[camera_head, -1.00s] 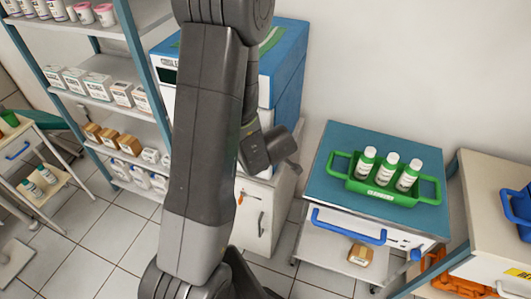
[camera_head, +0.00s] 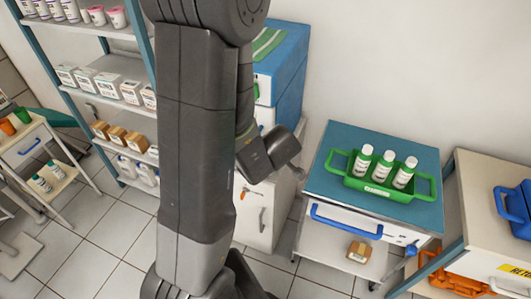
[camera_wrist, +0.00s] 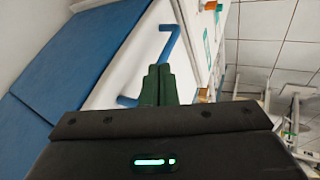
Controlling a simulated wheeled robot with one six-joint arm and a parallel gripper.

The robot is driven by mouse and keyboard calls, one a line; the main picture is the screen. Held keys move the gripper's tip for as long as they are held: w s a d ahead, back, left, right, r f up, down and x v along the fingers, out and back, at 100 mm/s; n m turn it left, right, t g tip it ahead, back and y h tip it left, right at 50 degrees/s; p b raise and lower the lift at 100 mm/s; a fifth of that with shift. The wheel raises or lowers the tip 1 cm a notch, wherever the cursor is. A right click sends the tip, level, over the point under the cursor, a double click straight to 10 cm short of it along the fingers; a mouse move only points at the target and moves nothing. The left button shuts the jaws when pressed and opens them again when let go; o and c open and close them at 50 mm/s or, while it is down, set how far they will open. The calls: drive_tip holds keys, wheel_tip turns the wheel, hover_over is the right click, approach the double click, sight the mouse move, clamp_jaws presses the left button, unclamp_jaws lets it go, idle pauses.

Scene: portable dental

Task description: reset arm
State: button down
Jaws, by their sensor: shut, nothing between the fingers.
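My arm stands upright across the left middle of the head view, and its wrist part shows to the right of the big link. In the wrist view my gripper (camera_wrist: 158,84) has its two dark green fingers together, with nothing between them. Beyond the fingertips is a white cabinet front with a blue handle (camera_wrist: 165,50). The fingertips look apart from it, though the gap is hard to judge. The fingertips do not show clearly in the head view.
A teal-topped cart (camera_head: 345,136) holds a green tray (camera_head: 375,190) with three white bottles. A blue-and-white cabinet (camera_head: 285,65) stands behind my arm. Shelves (camera_head: 75,94) with boxes and a small trolley (camera_head: 42,160) are at left. A cream cart (camera_head: 485,172) with a blue item is at right.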

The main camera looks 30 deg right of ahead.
drive_tip(key=shift+p+v, duration=0.35)
drive_tip(key=shift+v, duration=0.9)
